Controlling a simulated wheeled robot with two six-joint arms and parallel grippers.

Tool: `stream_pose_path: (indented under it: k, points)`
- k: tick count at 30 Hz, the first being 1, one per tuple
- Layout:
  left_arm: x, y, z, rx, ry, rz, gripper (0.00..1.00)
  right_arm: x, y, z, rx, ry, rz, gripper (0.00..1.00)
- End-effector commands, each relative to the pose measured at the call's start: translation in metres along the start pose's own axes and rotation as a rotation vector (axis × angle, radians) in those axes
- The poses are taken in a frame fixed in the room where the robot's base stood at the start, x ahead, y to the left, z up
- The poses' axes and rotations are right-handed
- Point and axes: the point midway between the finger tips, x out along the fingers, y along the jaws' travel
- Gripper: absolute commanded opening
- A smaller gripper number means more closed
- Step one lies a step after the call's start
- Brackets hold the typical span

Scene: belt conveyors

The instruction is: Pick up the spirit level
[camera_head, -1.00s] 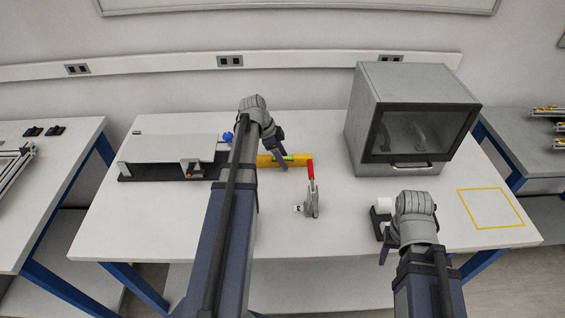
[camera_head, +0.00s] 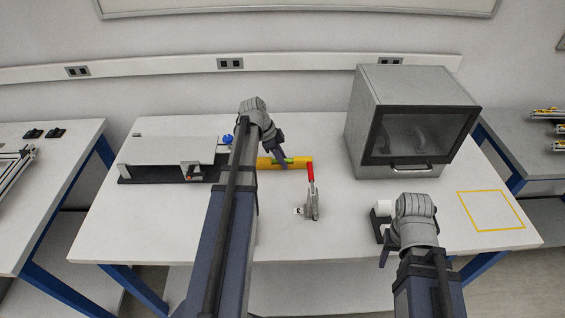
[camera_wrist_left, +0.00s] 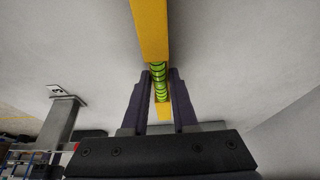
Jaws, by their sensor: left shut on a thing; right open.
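The spirit level is a yellow bar with a green vial; its right end (camera_head: 299,163) shows in the head view behind the red-handled clamp. In the left wrist view the yellow bar (camera_wrist_left: 150,28) runs up from between the fingers. My left gripper (camera_head: 284,164) is shut on the spirit level around the green vial, and the wrist view shows both fingers (camera_wrist_left: 160,88) on either side of it. My left arm hides the bar's left part in the head view. My right gripper (camera_head: 384,247) is open near the table's front, beside a dark stand holding a white roll.
The red-handled clamp (camera_head: 312,197) stands just in front of the bar's right end. A grey box with a dark door (camera_head: 410,120) stands at the back right. A flat white device (camera_head: 165,151) lies at the left. A yellow outlined square (camera_head: 491,209) is empty at the right.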

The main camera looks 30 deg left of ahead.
Motion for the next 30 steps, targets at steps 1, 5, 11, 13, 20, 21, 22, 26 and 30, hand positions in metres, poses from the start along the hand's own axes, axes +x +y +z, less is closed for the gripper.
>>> stream_pose_path:
  k: [1,5,11,13,20,21,22,26,30]
  points:
    - [0.0,0.0,0.0,0.0,0.0,0.0,0.0,0.0,0.0,0.0,0.0,0.0,0.0,0.5]
    - [-0.003,0.0,-0.001,0.0,0.0,0.0,0.0,-0.003,0.0,0.0,0.0,0.0,0.0,0.5]
    - [-0.016,0.0,-0.007,0.0,0.0,0.0,0.0,-0.017,0.002,0.001,0.0,0.0,0.0,0.5]
    - [-0.024,0.0,-0.01,0.0,0.0,0.0,0.0,-0.026,0.002,0.002,0.0,0.0,0.0,0.5]
    - [-0.057,0.0,-0.024,0.0,0.0,0.0,0.0,-0.061,0.006,0.004,0.0,0.0,0.0,0.5]
    - [-0.063,0.0,-0.026,0.0,0.0,0.0,0.0,-0.067,0.006,0.004,0.0,0.0,0.0,0.5]
    - [-0.067,0.0,-0.028,0.0,0.0,0.0,0.0,-0.072,0.007,0.004,0.0,0.0,0.0,0.5]
    - [-0.084,0.0,-0.035,0.0,0.0,0.0,0.0,-0.09,0.009,0.005,-0.001,0.0,0.0,0.5]
    - [-0.093,0.0,-0.038,0.0,0.0,0.0,0.0,-0.1,0.009,0.006,-0.001,0.0,0.0,0.5]
